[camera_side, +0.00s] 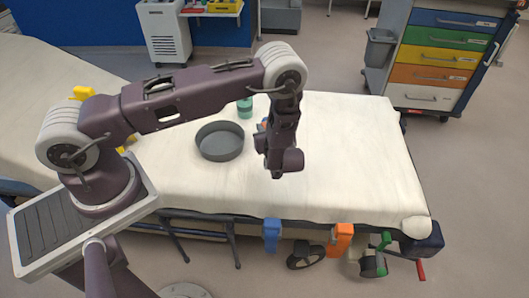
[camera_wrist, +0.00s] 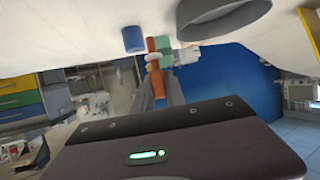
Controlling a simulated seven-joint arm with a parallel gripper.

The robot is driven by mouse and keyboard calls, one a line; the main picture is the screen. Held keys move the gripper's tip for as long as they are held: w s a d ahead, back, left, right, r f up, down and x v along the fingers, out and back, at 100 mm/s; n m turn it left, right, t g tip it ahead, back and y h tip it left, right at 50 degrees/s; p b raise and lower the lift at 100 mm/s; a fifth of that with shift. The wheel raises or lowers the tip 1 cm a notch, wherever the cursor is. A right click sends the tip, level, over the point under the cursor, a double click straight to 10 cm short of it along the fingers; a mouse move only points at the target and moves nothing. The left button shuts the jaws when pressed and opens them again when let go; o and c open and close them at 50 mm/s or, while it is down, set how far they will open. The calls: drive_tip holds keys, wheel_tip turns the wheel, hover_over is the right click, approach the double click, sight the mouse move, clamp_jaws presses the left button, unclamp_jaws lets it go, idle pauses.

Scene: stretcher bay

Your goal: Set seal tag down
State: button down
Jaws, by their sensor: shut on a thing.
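In the wrist view, which appears upside down, my gripper (camera_wrist: 160,92) is shut on a small orange-red piece (camera_wrist: 158,78), which I take to be the seal tag. A pale ring shows at its far end. In the side view my wrist is low over the white stretcher sheet (camera_side: 345,140). It hides the fingers and most of what they hold. I cannot tell whether the tag touches the sheet.
A round grey basin (camera_side: 220,142) lies left of my wrist, with a teal cylinder (camera_side: 245,107) behind it. A blue cylinder (camera_wrist: 134,39) and green piece (camera_wrist: 163,43) show near the tag in the wrist view. The sheet's right side is clear. A drawer cart (camera_side: 440,60) stands behind right.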

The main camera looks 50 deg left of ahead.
wheel_tip(320, 180, down, 7)
drive_tip(key=shift+f, duration=0.1)
drive_tip(key=c, duration=1.4)
unclamp_jaws()
